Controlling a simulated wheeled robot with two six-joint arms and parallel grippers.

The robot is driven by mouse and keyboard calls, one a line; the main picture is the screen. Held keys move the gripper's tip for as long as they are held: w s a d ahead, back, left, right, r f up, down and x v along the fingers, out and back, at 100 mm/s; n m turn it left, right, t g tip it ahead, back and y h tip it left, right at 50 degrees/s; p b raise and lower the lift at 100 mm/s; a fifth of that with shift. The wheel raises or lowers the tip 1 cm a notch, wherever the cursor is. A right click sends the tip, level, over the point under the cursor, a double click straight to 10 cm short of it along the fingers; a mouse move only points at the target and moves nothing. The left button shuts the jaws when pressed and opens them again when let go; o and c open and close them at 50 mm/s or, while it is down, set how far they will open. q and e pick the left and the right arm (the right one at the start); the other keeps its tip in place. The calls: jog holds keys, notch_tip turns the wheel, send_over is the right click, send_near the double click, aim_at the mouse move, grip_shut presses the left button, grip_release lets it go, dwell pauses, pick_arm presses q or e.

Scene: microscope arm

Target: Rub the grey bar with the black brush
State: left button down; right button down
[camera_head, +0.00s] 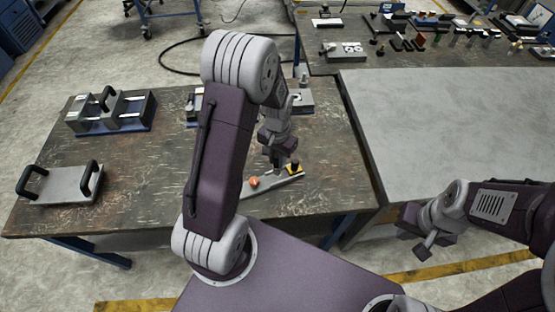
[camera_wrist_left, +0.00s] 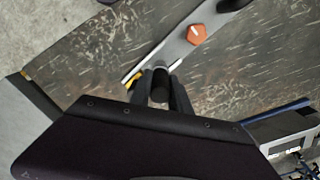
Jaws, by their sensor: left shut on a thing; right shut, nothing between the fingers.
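The grey bar (camera_head: 274,183) lies on the dark scratched table, with an orange-red knob (camera_head: 254,182) on top. In the left wrist view the bar (camera_wrist_left: 176,48) runs diagonally, and a black part sits on it beyond the knob. My left gripper (camera_head: 287,164) is over the bar's right end. It is shut on the black brush, whose round black end (camera_wrist_left: 160,84) shows between the fingers in the left wrist view. The brush's lower end is hidden, so I cannot tell if it touches the bar. My right gripper (camera_head: 428,241) is shut and empty, off the table at right.
A grey plate with two black handles (camera_head: 62,184) and a metal fixture (camera_head: 112,112) stand on the table's left. Another metal device (camera_head: 300,99) stands behind my left arm. A bare grey table (camera_head: 450,130) adjoins at right. Several small tools lie on the far table.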

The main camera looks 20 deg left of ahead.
pick_arm(q)
jog(key=shift+w+d+r+p, duration=0.1)
jog(key=shift+r+p, duration=0.2)
jog(key=shift+r, duration=0.35)
jog(key=shift+w+d+r+p, duration=0.35)
jog(key=shift+w+r+p, duration=0.1)
jog(key=shift+r+p, duration=0.55)
jog(key=shift+p, duration=0.05)
jog(key=shift+s+a+r, duration=0.1)
jog(key=shift+r, duration=0.2)
jog(key=shift+s+a+r, duration=0.1)
jog(key=shift+s+a, duration=0.05)
jog(key=shift+s, duration=0.1)
jog(key=shift+w, duration=0.2)
